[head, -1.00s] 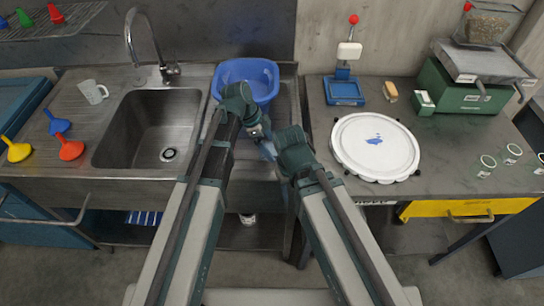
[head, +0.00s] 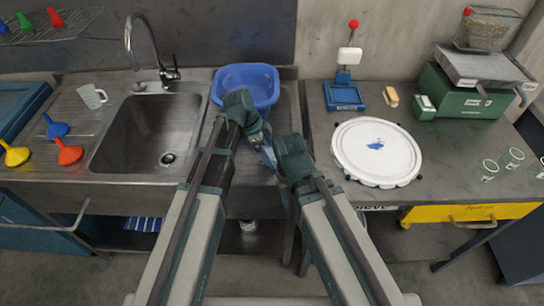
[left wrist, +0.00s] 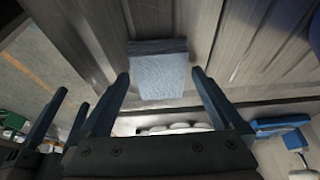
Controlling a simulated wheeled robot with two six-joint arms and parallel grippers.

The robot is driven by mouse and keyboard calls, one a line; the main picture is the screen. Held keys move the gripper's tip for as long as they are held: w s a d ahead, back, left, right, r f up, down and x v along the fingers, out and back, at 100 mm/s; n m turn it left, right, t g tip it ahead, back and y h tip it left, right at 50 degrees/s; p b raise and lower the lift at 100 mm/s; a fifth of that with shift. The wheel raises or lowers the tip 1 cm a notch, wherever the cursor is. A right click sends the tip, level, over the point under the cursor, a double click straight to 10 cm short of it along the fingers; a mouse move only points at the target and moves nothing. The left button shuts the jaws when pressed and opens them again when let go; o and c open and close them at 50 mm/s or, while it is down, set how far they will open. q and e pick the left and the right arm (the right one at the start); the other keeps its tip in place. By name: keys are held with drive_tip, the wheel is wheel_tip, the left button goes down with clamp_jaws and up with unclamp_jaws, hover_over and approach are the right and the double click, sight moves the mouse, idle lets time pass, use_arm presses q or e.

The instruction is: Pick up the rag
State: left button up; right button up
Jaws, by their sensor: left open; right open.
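The rag (left wrist: 158,68) is a grey-blue folded cloth lying flat on the ribbed steel surface, seen in the left wrist view. My left gripper (left wrist: 160,75) is open, with its two fingertips apart on either side of the rag's near part in that view; I cannot tell whether they touch it. In the head view my left gripper (head: 268,156) is over the drainer right of the sink, and the rag is mostly hidden by my arms. My right gripper (head: 291,180) is open, close beside the left one, its fingers largely hidden.
A blue basin (head: 262,78) stands just behind my left gripper. On the right bench are a round white lid (head: 376,158), a blue press (head: 344,95) and a green scale (head: 462,95).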

sight(269, 154)
use_arm(q)
drive_tip(key=c, duration=1.2)
drive_tip(key=shift+r, duration=0.1)
wheel_tip(269, 154, up, 10)
drive_tip(key=p, duration=1)
drive_tip(key=shift+r, duration=0.2)
drive_tip(key=o, duration=0.7)
drive_tip(key=c, duration=0.6)
drive_tip(key=shift+o, duration=0.2)
drive_tip(key=shift+a, duration=0.1)
